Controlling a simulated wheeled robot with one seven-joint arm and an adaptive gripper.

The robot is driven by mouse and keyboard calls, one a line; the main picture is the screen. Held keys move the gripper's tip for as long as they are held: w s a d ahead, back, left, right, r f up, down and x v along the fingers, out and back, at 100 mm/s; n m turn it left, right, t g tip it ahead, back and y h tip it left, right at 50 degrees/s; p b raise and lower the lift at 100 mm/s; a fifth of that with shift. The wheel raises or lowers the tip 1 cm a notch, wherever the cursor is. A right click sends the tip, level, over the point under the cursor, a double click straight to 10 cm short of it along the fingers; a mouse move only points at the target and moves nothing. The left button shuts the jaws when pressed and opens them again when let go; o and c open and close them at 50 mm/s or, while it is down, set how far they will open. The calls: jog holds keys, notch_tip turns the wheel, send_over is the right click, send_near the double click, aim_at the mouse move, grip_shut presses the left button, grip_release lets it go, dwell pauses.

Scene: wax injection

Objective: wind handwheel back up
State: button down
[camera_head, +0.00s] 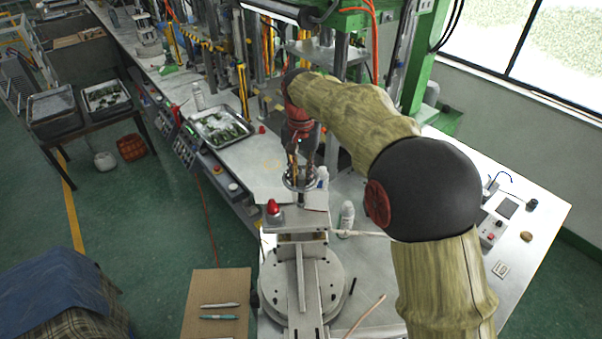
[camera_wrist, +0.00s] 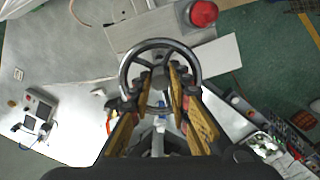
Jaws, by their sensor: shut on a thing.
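The handwheel (camera_wrist: 159,44) is a dark metal ring with spokes and a hub, in the middle of the wrist view. It also shows in the head view (camera_head: 299,184), on top of the metal fixture (camera_head: 303,222). My gripper (camera_wrist: 160,84) is above the wheel, with its two fingers reaching down inside the ring on either side of the hub. In the head view my gripper (camera_head: 302,165) points straight down at the wheel. The fingers are shut on the handwheel's middle; the exact contact is partly hidden by the fingers.
A red dome button (camera_head: 273,207) is just left of the wheel. A white bottle (camera_head: 346,217) stands to the right. A round metal base (camera_head: 302,285) is in front. A tray of green pieces (camera_head: 221,128) lies on the bench at the back left. Green machine frames stand behind.

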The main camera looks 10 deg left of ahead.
jog(key=n+p, duration=0.1)
jog(key=n, duration=0.6)
jog(key=shift+r, duration=0.15)
jog(key=n, duration=0.7)
jog(key=shift+a+n, duration=0.1)
jog(key=shift+n, duration=0.2)
jog(key=n, duration=0.6)
jog(key=shift+p, duration=0.35)
jog(key=n, duration=0.6)
jog(key=shift+n, duration=0.3)
jog(key=c, duration=1.9)
grip_release()
